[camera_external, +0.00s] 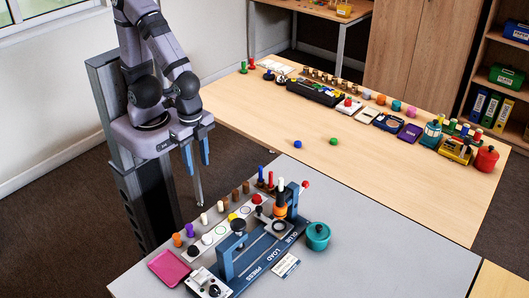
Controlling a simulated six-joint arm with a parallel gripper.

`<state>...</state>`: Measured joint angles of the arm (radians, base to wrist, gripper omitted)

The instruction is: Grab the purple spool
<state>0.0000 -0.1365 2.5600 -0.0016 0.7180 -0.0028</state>
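A small purple spool (191,230) stands upright on the left part of the grey table (380,262). It is in a slanting row, between an orange spool (177,240) and a white one (204,219). My gripper (198,167) hangs well above and behind this row, beyond the table's back left edge. Its two blue fingers point down and stand apart, with nothing visible held between them.
A pink tray (169,268) lies in front of the spools. A blue press stand (262,250) and a teal pot (318,236) are to the right. The wooden table (390,185) holds several objects along its far side. The grey table's right part is clear.

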